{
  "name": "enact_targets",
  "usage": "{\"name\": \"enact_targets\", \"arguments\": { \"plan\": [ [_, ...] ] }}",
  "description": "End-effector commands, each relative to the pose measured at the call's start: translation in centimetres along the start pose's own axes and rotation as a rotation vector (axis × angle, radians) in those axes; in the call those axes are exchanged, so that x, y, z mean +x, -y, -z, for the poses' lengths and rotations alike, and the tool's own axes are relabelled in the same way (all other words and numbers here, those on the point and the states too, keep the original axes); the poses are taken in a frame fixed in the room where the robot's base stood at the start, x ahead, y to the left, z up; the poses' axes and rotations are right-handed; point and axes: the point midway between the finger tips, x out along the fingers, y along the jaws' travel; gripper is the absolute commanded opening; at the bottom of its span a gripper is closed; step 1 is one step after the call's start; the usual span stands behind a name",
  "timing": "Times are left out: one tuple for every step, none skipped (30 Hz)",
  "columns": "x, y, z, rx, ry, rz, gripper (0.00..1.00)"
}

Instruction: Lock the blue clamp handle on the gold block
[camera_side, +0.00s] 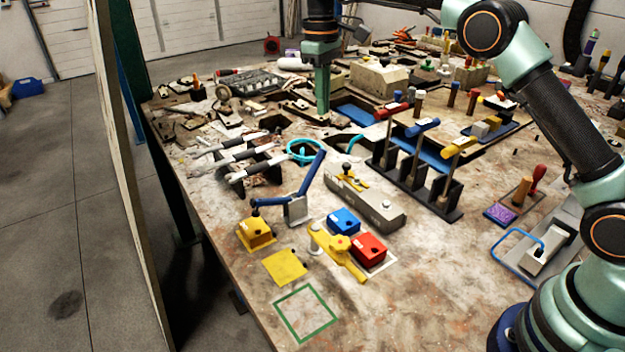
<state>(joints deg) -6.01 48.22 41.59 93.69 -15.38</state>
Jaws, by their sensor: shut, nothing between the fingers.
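The blue clamp handle (312,174) stands raised, slanting up and to the right from its grey bracket (296,211). A blue clamp arm (273,202) reaches left from the bracket, and its tip is over the gold block (257,235). I cannot tell whether the tip touches the block. The gold block sits near the left table edge. My gripper (323,108) points down, shut and empty, behind the handle in the picture and apart from it.
A yellow plate (285,266) and a green square outline (305,314) lie in front. Blue (343,221) and red (369,248) blocks sit right of the clamp, beside a yellow clamp (340,250). A grey block (366,202) and white-handled clamps (245,157) are nearby.

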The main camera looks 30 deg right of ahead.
Motion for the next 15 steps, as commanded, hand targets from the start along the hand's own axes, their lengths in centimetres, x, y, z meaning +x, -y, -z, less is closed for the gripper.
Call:
{"name": "enact_targets", "arguments": {
  "plan": [
    [-0.1, -0.4, -0.2, 0.114, -0.009, -0.001, 0.00],
    [-0.1, -0.6, -0.3, 0.189, -0.014, -0.002, 0.00],
    [-0.1, -0.8, -0.5, 0.288, -0.022, -0.002, 0.00],
    [-0.1, -1.0, -0.6, 0.363, -0.026, -0.002, 0.00],
    [0.0, -1.2, -0.7, 0.437, -0.032, -0.001, 0.00],
    [0.0, -1.4, -0.8, 0.536, -0.039, 0.001, 0.00],
    [0.0, -1.6, -0.9, 0.609, -0.045, 0.002, 0.00],
    [0.0, -1.8, -1.1, 0.683, -0.050, 0.004, 0.00],
    [0.0, -2.0, -1.2, 0.783, -0.057, 0.007, 0.00],
    [0.1, -2.2, -1.4, 0.858, -0.063, 0.010, 0.00],
    [0.1, -2.4, -1.5, 0.932, -0.067, 0.013, 0.00],
    [0.1, -2.6, -1.7, 1.031, -0.075, 0.018, 0.00],
    [0.1, -2.8, -1.8, 1.104, -0.080, 0.022, 0.00],
    [0.2, -2.9, -2.0, 1.175, -0.085, 0.027, 0.00],
    [0.2, -3.1, -2.2, 1.268, -0.091, 0.033, 0.00]
  ]
}}
